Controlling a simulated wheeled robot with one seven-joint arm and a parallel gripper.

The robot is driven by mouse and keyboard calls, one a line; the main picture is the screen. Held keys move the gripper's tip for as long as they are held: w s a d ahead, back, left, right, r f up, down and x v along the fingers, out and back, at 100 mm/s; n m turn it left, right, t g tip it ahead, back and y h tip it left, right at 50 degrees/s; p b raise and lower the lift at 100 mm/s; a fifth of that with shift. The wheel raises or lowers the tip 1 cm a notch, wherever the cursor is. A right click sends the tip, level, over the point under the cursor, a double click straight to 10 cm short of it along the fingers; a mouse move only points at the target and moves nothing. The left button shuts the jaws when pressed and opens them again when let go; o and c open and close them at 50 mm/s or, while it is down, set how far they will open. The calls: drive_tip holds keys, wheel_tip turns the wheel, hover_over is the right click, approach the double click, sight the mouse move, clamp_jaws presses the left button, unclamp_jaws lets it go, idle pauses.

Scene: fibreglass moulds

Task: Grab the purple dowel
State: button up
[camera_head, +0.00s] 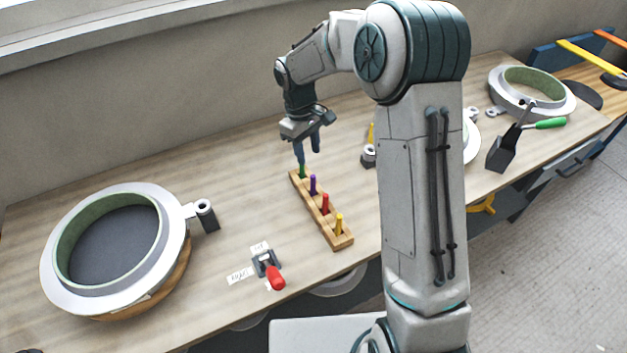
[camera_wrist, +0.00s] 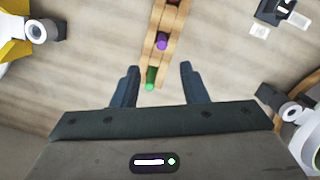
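The purple dowel (camera_head: 313,184) stands upright in a wooden rack (camera_head: 331,219), between the green dowel (camera_head: 302,171) and the red dowel (camera_head: 325,203). In the wrist view the purple dowel (camera_wrist: 162,41) shows end-on, ahead of the fingertips. My gripper (camera_head: 308,157) is above the back end of the rack, near the green dowel. In the wrist view its two fingers (camera_wrist: 158,84) are apart, with the green dowel (camera_wrist: 151,75) appearing between them. I cannot tell how far above it they are. Nothing is held.
A large round mould (camera_head: 60,286) lies at the left and another mould (camera_head: 497,92) at the far right. Bare table lies left of the rack.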

sight(313, 175)
drive_tip(key=f, duration=0.3)
drive_tip(key=s+d+f+p, duration=0.1)
drive_tip(key=f, duration=0.2)
drive_tip(key=f+p, duration=0.1)
drive_tip(key=f, duration=0.2)
drive_tip(key=shift+s+d+f, duration=0.15)
drive_tip(key=shift+s+f, duration=0.25)
drive_tip(key=shift+f, duration=0.4)
clamp_jaws()
